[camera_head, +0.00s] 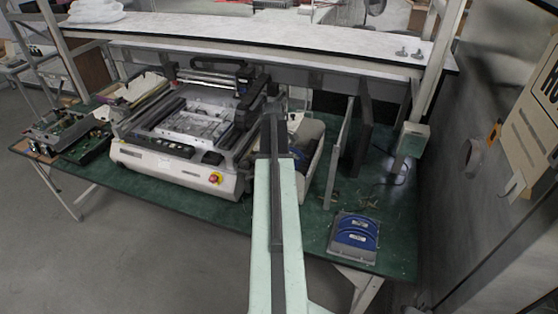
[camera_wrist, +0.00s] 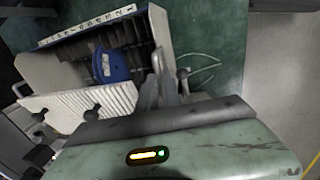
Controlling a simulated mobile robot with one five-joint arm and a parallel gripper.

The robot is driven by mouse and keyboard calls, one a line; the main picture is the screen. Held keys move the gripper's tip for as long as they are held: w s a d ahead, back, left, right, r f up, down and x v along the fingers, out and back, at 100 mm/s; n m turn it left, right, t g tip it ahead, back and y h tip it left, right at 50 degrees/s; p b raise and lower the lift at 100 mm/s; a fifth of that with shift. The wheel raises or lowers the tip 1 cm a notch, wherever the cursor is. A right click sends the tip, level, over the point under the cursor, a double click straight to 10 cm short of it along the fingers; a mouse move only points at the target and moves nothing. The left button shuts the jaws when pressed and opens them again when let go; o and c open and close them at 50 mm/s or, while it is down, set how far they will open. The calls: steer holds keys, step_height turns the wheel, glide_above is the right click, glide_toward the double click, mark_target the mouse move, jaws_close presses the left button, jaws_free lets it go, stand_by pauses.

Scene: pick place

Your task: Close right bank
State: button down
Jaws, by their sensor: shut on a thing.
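The right bank (camera_head: 313,155) is a pale tray-like unit at the right side of the white machine (camera_head: 165,165), partly hidden behind my arm. In the wrist view the bank (camera_wrist: 160,30) shows a pale end wall, a numbered strip, dark slots and a blue reel (camera_wrist: 112,66) inside. It stands out at an angle. My gripper (camera_wrist: 165,82) is at the near end of the bank, its grey fingers against the end wall. It is shut on the bank there, though the exact contact is hard to see. In the head view my gripper is too hidden to make out.
A blue and grey unit (camera_head: 354,236) lies on the green table (camera_head: 300,222) at the front right. Upright grey panels (camera_head: 340,150) stand right of the bank. A white shelf (camera_head: 250,32) runs above. Circuit boards (camera_head: 70,135) lie at the left.

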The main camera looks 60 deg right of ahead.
steer(key=shift+w+a, duration=0.2)
steer(key=shift+w, duration=0.2)
steer(key=c, duration=1.5)
jaws_free()
steer(key=shift+s+d, duration=0.1)
steer(key=shift+s, duration=0.05)
steer(key=shift+r, duration=0.1)
steer(key=r+p, duration=0.3)
steer(key=p, duration=0.1)
steer(key=a+r+p, duration=0.1)
steer(key=r+p, duration=0.2)
steer(key=r, duration=0.1)
steer(key=shift+s+a+r+p, duration=0.15)
steer(key=shift+a+r+p, duration=0.05)
steer(key=shift+p, duration=0.15)
